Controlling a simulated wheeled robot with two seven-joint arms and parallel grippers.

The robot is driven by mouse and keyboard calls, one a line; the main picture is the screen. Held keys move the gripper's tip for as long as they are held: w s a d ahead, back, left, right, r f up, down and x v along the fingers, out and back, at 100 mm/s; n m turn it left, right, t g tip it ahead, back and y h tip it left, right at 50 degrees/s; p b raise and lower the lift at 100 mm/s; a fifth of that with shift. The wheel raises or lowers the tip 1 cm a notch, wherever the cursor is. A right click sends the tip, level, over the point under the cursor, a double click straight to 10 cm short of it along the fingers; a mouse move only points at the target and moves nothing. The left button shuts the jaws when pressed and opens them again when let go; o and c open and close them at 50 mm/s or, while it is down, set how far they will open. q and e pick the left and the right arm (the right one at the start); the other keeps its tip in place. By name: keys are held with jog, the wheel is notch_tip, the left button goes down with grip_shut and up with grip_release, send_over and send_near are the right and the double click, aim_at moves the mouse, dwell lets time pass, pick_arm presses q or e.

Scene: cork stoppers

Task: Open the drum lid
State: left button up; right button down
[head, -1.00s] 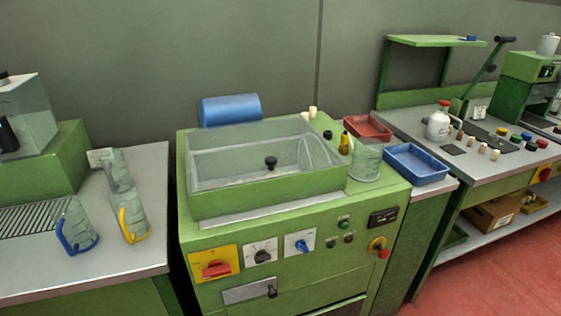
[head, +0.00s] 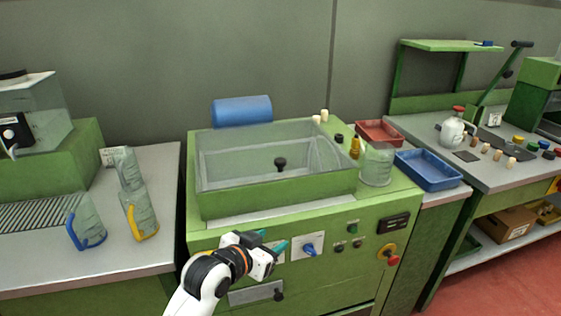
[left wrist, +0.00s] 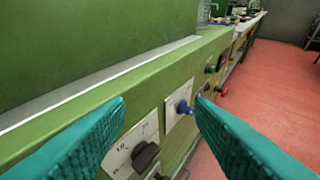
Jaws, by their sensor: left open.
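The drum lid (head: 238,150) is a clear cover on top of the green machine (head: 205,207), and it looks closed. A black knob (head: 280,163) shows in the middle of the lid area. My left gripper (head: 274,240) is open and empty in front of the machine's control panel, below and in front of the lid. In the left wrist view, its teal fingers (left wrist: 160,108) are spread apart, with the panel's blue knob (left wrist: 184,107) and black dial (left wrist: 145,155) beyond them. The lid's knob does not show there. My right gripper is not in view.
A glass beaker (head: 377,165) and a small amber bottle (head: 355,147) stand on the machine's right side. A blue tray (head: 428,184) and a red tray (head: 397,131) lie further right. Jugs with blue (head: 84,225) and yellow (head: 140,212) handles stand on the left bench.

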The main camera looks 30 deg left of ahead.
aim_at(280, 160)
pick_arm(q)
jog(key=w+a+r+n+t+y, duration=0.1)
jog(key=w+a+r+t, duration=0.15)
jog(key=r, duration=0.35)
jog(key=w+a+r+t+y, duration=0.1)
jog(key=a+r+t, duration=0.15)
jog(key=r, duration=0.35)
jog(key=shift+h, duration=0.4)
jog(key=w, duration=0.3)
jog(key=w+a+p, duration=0.1)
jog(key=w, duration=0.7)
jog(key=shift+w+a+f, duration=0.15)
jog(key=shift+a, duration=0.2)
grip_shut()
